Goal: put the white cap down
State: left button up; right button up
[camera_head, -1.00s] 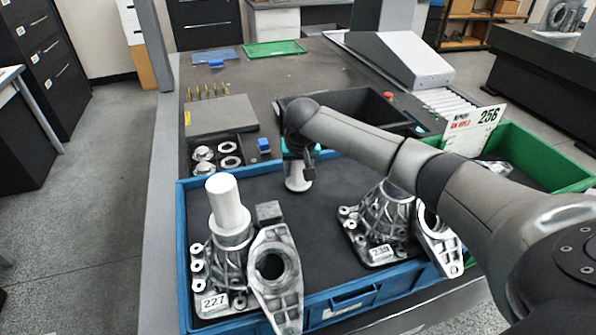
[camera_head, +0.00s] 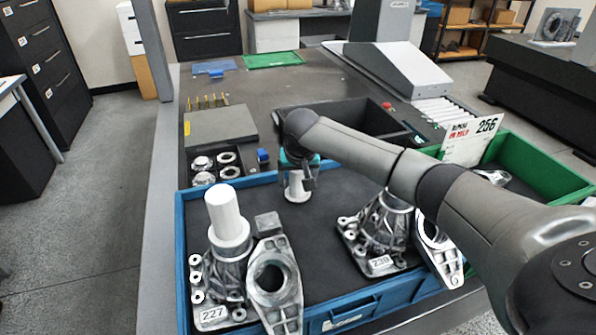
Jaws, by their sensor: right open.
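A small white cap (camera_head: 297,189) stands upright on the dark mat of the blue tray (camera_head: 181,262), near the tray's far edge. My right gripper (camera_head: 299,172) is directly above the cap, pointing down, with its fingers at the cap's top. It is open; the fingers are small and partly hidden by the wrist, so I cannot tell whether they touch the cap. A taller white cylinder (camera_head: 226,214) stands on the metal casting labelled 227 (camera_head: 228,270) at the tray's left. My left gripper is not in view.
A second casting (camera_head: 385,226) with a label stands at the tray's right, under my right forearm. A green bin (camera_head: 540,165) with a 256 sign (camera_head: 470,138) is at the right. A black bin (camera_head: 345,118) lies behind the tray. The mat's middle is bare.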

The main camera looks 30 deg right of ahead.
jog(key=p+v, duration=0.3)
jog(key=v, duration=0.9)
jog(key=shift+w, duration=0.1)
